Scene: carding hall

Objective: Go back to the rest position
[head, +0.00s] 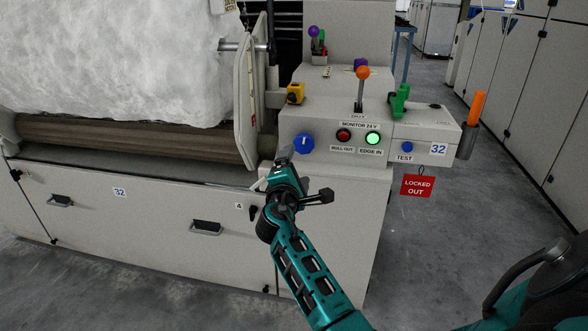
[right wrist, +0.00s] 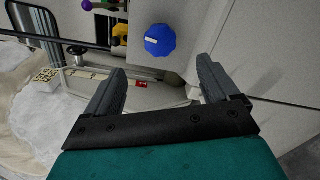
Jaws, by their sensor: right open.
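My right gripper (head: 284,154) is in front of the machine, close to the left of the blue knob (head: 303,143) on the control panel. In the right wrist view my right gripper (right wrist: 163,70) has its two fingers wide apart with nothing between them. The blue knob (right wrist: 160,40) shows beyond the fingertips there, and I see no contact. My left gripper is not in view.
The panel bears a red button (head: 343,135), a lit green button (head: 373,138) and an orange-knobbed lever (head: 362,73). A red "LOCKED OUT" tag (head: 417,186) hangs below. A white fibre roll (head: 110,65) lies left. Grey floor is open at right.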

